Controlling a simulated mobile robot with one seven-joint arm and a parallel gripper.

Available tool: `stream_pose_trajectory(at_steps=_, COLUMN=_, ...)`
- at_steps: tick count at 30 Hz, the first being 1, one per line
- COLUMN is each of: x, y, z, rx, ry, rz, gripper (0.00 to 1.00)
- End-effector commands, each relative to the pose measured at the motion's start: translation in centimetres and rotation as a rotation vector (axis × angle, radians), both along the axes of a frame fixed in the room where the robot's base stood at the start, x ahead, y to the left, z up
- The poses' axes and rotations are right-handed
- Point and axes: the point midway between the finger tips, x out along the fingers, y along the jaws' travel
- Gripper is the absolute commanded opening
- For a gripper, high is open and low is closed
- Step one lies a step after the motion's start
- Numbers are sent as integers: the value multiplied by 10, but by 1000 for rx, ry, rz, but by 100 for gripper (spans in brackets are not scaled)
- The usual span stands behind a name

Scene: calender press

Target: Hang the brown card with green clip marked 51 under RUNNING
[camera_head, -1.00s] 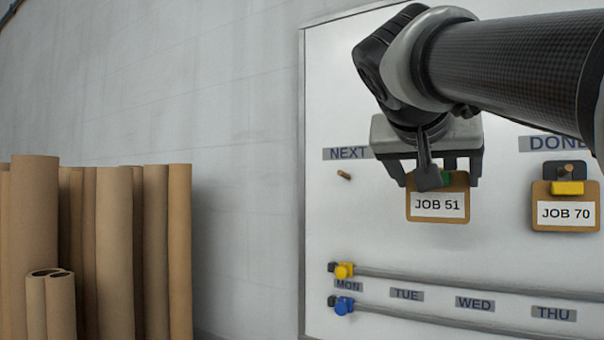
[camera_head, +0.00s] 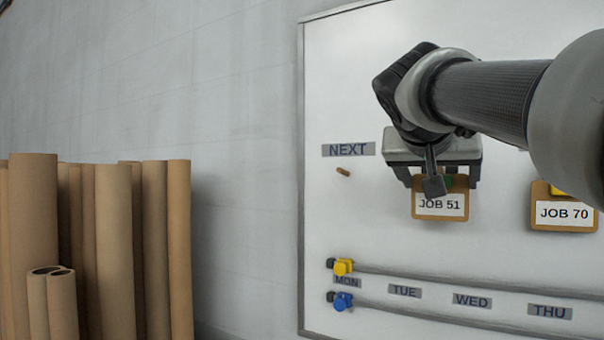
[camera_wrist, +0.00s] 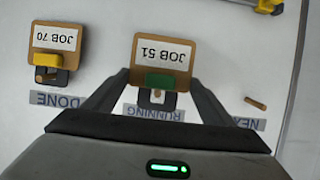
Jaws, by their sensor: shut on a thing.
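The brown card with a green clip, marked JOB 51 (camera_head: 440,206), is in front of the whiteboard in the middle column. In the wrist view the card (camera_wrist: 178,72) appears upside down, with its green clip (camera_wrist: 160,81) and dark hanging tab between my fingers. My gripper (camera_head: 433,183) is shut on it. The RUNNING label (camera_wrist: 154,113) shows beside the tab in the wrist view, and a peg end shows in the tab's opening. I cannot tell whether the tab is fully seated on that peg. In the head view my gripper hides the RUNNING label.
A brown JOB 70 card (camera_head: 564,214) with a yellow clip hangs to the right, under DONE (camera_wrist: 58,100). The peg under NEXT (camera_head: 343,172) is bare. Rails with yellow (camera_head: 343,267) and blue (camera_head: 341,301) sliders run below. Cardboard tubes (camera_head: 115,250) stand at left.

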Motion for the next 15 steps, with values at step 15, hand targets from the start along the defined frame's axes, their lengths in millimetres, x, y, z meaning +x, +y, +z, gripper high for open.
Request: stream_pose_trajectory(at_steps=15, x=23, y=-16, z=-6, rx=-1, ry=-1, rz=0, gripper=56)
